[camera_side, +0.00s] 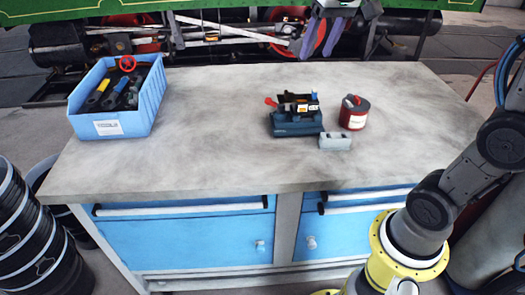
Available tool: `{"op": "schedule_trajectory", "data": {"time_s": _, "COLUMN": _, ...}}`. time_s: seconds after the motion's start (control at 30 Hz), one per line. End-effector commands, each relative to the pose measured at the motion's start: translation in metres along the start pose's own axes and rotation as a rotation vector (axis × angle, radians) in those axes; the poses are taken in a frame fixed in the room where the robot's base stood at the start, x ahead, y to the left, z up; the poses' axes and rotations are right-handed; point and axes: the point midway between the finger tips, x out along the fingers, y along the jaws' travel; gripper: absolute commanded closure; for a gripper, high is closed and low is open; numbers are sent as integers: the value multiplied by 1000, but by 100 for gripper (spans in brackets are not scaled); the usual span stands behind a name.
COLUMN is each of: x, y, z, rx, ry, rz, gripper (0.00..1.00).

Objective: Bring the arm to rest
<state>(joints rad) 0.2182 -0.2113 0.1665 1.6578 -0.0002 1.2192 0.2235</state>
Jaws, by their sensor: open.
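My gripper (319,47) hangs at the top of the view, above the back edge of the workbench (220,130). Its two purple-grey fingers point down and stand apart, with nothing seen between them. My arm comes up from the lower right, and part of it runs out of the picture at the right. The gripper appears clear of everything on the bench.
A blue bin (135,120) of tools stands at the bench's left. Right of centre are a dark blue fixture with black parts (295,123), a red can (353,113) and a small grey block (335,141). A green steam tram (200,8) stands behind.

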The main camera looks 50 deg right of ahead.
Motion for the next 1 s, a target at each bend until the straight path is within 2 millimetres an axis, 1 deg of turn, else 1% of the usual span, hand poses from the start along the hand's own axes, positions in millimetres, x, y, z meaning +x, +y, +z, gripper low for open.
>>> {"op": "schedule_trajectory", "data": {"time_s": 0.03, "x": -11, "y": -6, "z": 24, "rx": -46, "ry": 28, "rz": -18, "gripper": 40}}
{"op": "schedule_trajectory", "data": {"time_s": 0.07, "x": -14, "y": -8, "z": 37, "rx": -71, "ry": 43, "rz": -27, "gripper": 40}}
{"op": "schedule_trajectory", "data": {"time_s": 0.1, "x": -18, "y": -10, "z": 55, "rx": -102, "ry": 62, "rz": -39, "gripper": 40}}
{"op": "schedule_trajectory", "data": {"time_s": 0.17, "x": -20, "y": -11, "z": 81, "rx": -152, "ry": 88, "rz": -57, "gripper": 40}}
{"op": "schedule_trajectory", "data": {"time_s": 0.2, "x": -20, "y": -11, "z": 98, "rx": -183, "ry": 106, "rz": -68, "gripper": 40}}
{"op": "schedule_trajectory", "data": {"time_s": 0.27, "x": -16, "y": -9, "z": 123, "rx": -230, "ry": 128, "rz": -84, "gripper": 40}}
{"op": "schedule_trajectory", "data": {"time_s": 0.3, "x": -12, "y": -7, "z": 139, "rx": -259, "ry": 141, "rz": -93, "gripper": 40}}
{"op": "schedule_trajectory", "data": {"time_s": 0.4, "x": 2, "y": -1, "z": 171, "rx": -321, "ry": 166, "rz": -109, "gripper": 40}}
{"op": "schedule_trajectory", "data": {"time_s": 0.5, "x": 19, "y": 6, "z": 193, "rx": -362, "ry": 172, "rz": -113, "gripper": 40}}
{"op": "schedule_trajectory", "data": {"time_s": 0.6, "x": 34, "y": 10, "z": 206, "rx": -387, "ry": 161, "rz": -107, "gripper": 40}}
{"op": "schedule_trajectory", "data": {"time_s": 0.7, "x": 44, "y": 12, "z": 209, "rx": -411, "ry": 158, "rz": -104, "gripper": 40}}
{"op": "schedule_trajectory", "data": {"time_s": 0.77, "x": 42, "y": 10, "z": 205, "rx": -422, "ry": 174, "rz": -107, "gripper": 40}}
{"op": "schedule_trajectory", "data": {"time_s": 1.0, "x": 42, "y": 10, "z": 205, "rx": -425, "ry": 172, "rz": -106, "gripper": 40}}
